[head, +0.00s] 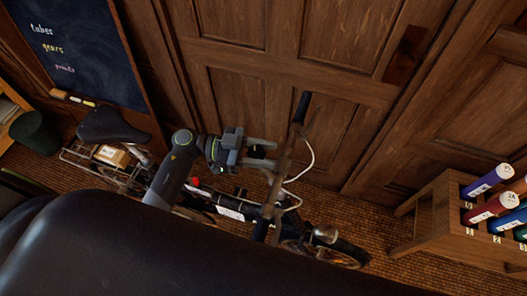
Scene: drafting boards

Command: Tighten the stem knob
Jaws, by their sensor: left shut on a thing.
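A bicycle (232,207) stands on the woven floor, with its brown handlebar (285,165) and dark grips toward the right. My left arm comes in from the left above the frame. My left gripper (265,153) is at the handlebar's middle, its two grey fingers reaching right toward the bar. It is shut on a small dark knob (257,152) between the fingers, which I take as the stem knob. The fingers partly hide the knob and the stem, and I cannot tell how tight it is. My right gripper is not in view.
Wooden panelled doors (270,85) stand close behind the bicycle. A wooden rack (436,222) with several coloured tubes stands at the right. A chalkboard (80,50) leans at the upper left. The black saddle (112,125) and a small box (111,156) are at the bicycle's rear.

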